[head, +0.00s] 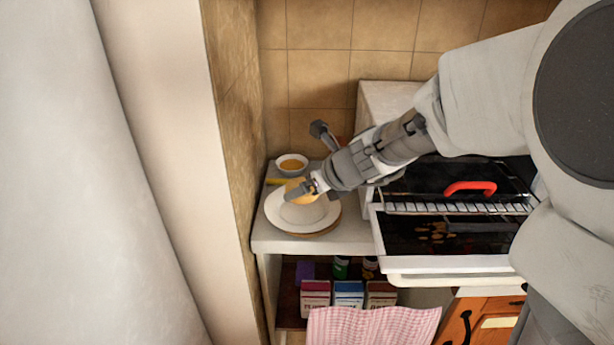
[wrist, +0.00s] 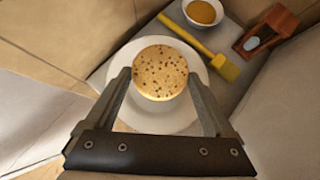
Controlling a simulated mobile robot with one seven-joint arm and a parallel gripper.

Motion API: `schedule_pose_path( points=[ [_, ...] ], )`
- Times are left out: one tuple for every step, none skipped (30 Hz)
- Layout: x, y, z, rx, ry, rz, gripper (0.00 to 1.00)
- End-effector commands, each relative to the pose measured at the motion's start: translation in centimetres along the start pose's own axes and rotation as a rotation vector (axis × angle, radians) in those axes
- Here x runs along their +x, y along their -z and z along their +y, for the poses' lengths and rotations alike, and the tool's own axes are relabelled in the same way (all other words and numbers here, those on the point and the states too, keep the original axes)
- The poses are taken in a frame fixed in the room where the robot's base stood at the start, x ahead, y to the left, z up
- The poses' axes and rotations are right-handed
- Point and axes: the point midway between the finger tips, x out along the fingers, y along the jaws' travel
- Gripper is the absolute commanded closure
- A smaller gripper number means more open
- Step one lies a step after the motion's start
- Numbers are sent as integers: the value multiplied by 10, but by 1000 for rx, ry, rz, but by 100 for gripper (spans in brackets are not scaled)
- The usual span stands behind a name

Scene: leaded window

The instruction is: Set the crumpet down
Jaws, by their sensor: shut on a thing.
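The crumpet (wrist: 160,73) is round and golden with dark holes on top. My gripper (wrist: 160,82) is shut on it, one finger on each side, in the wrist view. It is over a white plate (wrist: 122,62) on the counter. In the head view my gripper (head: 303,190) reaches down to the left over the plate (head: 283,217), and the crumpet (head: 297,194) shows partly behind the fingers. I cannot tell whether the crumpet touches the plate.
A small bowl of yellow-brown stuff (head: 292,164) and a yellow brush (wrist: 212,52) lie behind the plate. A small wooden item (wrist: 268,30) stands at the back right. An open oven (head: 450,262) with a wire rack and red handle is to the right. A wall closes the left.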

Motion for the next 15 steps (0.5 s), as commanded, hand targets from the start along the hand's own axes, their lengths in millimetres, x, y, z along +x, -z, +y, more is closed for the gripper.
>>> schedule_pose_path(
  points=[
    [2, 2, 0, 0, 0, -1, 66],
    [3, 3, 0, 0, 0, -1, 66],
    [4, 4, 0, 0, 0, -1, 66],
    [6, 6, 0, 1, 1, 0, 66],
    [8, 8, 0, 1, 1, 0, 66],
    [11, 11, 0, 1, 1, 0, 66],
    [14, 14, 0, 1, 1, 0, 66],
    [17, 17, 0, 1, 1, 0, 66],
    [21, 21, 0, 1, 1, 0, 66],
    [24, 24, 0, 1, 1, 1, 66],
    [26, 26, 0, 1, 1, 1, 66],
    [28, 28, 0, 1, 1, 0, 66],
    [29, 29, 0, 1, 1, 0, 66],
    [29, 30, 0, 1, 1, 0, 66],
    [29, 29, 0, 1, 1, 0, 66]
  ],
)
